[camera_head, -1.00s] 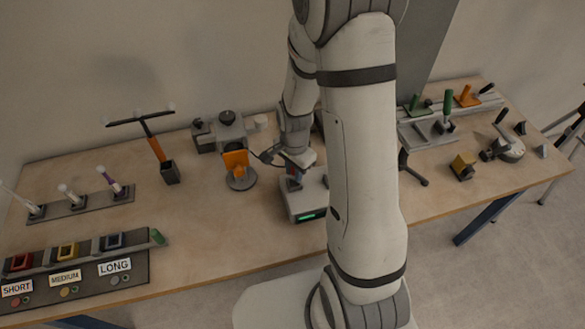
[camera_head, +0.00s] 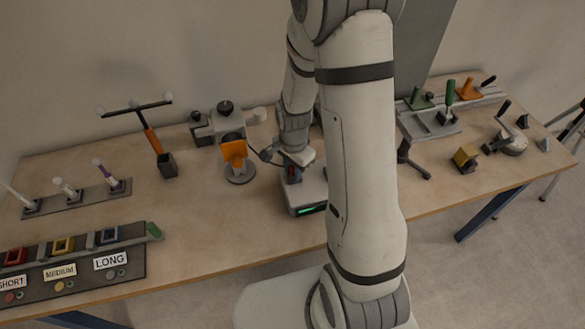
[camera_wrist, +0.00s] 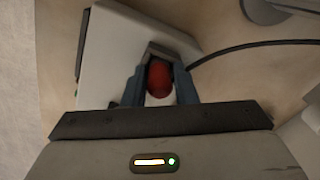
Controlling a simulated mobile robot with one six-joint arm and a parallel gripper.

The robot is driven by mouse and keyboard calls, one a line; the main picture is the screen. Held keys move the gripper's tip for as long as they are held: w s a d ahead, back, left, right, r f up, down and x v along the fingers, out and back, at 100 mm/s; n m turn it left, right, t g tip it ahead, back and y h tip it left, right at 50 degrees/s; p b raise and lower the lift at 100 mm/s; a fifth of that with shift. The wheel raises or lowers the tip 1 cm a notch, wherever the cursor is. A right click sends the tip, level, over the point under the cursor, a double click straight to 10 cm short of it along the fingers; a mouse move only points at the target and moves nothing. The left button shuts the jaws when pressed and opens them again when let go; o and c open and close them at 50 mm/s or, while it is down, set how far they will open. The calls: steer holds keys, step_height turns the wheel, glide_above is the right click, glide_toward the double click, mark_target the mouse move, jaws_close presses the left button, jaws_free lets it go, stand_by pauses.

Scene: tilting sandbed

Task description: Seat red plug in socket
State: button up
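The red plug (camera_wrist: 159,82) shows between my fingers in the wrist view, with both fingers close against its sides. My gripper (camera_wrist: 160,78) points down over a pale box (camera_wrist: 105,60), which looks like the socket housing. The box (camera_head: 306,197) stands near the middle of the table in the head view, with a green light on its front. My gripper (camera_head: 292,172) is over its top there, with a little red showing. The socket opening and the plug's lower end are hidden, so I cannot tell how deep the plug sits.
A dark cable (camera_wrist: 250,43) runs right from near the plug. An orange piece on a round base (camera_head: 236,160) stands left of the box, with a grey device (camera_head: 222,125) behind. My arm hides the table right of the box.

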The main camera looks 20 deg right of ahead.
steer(key=shift+o, duration=1.4)
steer(key=shift+s+f, duration=0.45)
steer(key=shift+f, duration=0.15)
steer(key=r, duration=0.5)
steer(key=w+r, duration=0.1)
steer(key=r, duration=0.2)
steer(key=shift+a+r, duration=0.1)
steer(key=shift+r, duration=0.65)
steer(key=s+r+n+t, duration=0.3)
steer(key=s+r+n, duration=0.9)
steer(key=s+r, duration=0.2)
steer(key=shift+v, duration=0.85)
steer(key=shift+c, duration=0.2)
